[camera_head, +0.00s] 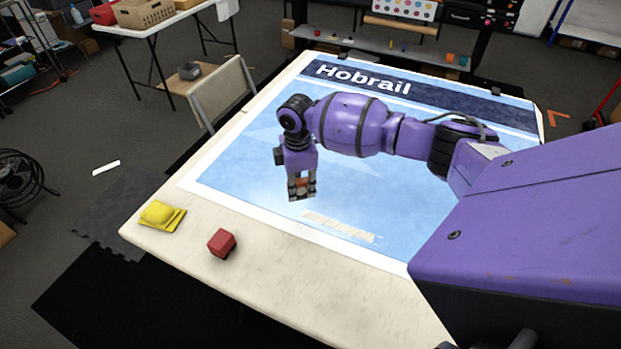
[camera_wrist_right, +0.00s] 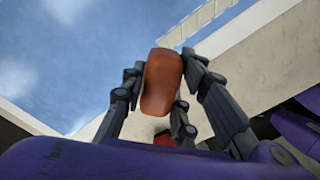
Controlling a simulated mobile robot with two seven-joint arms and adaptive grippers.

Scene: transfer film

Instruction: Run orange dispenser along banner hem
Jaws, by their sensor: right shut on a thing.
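My right gripper (camera_head: 301,190) is over the blue banner (camera_head: 250,160), near its front white hem (camera_head: 293,228). It is shut on the orange dispenser (camera_wrist_right: 161,82), which shows between the dark fingers in the right wrist view. In the head view only a small orange patch of the dispenser shows between the fingers. The banner lies flat on the table and bears the word "Hobrail" on a dark band. A pale strip (camera_head: 342,227) lies along the banner's front part, right of the gripper. I cannot tell whether the dispenser touches the banner. My left gripper is not in view.
A red block (camera_head: 221,243) and a yellow item (camera_head: 162,215) sit on the bare front left of the pale table (camera_head: 300,290). A chair (camera_head: 222,92) stands at the table's back left. A fan (camera_head: 20,180) is on the floor at far left.

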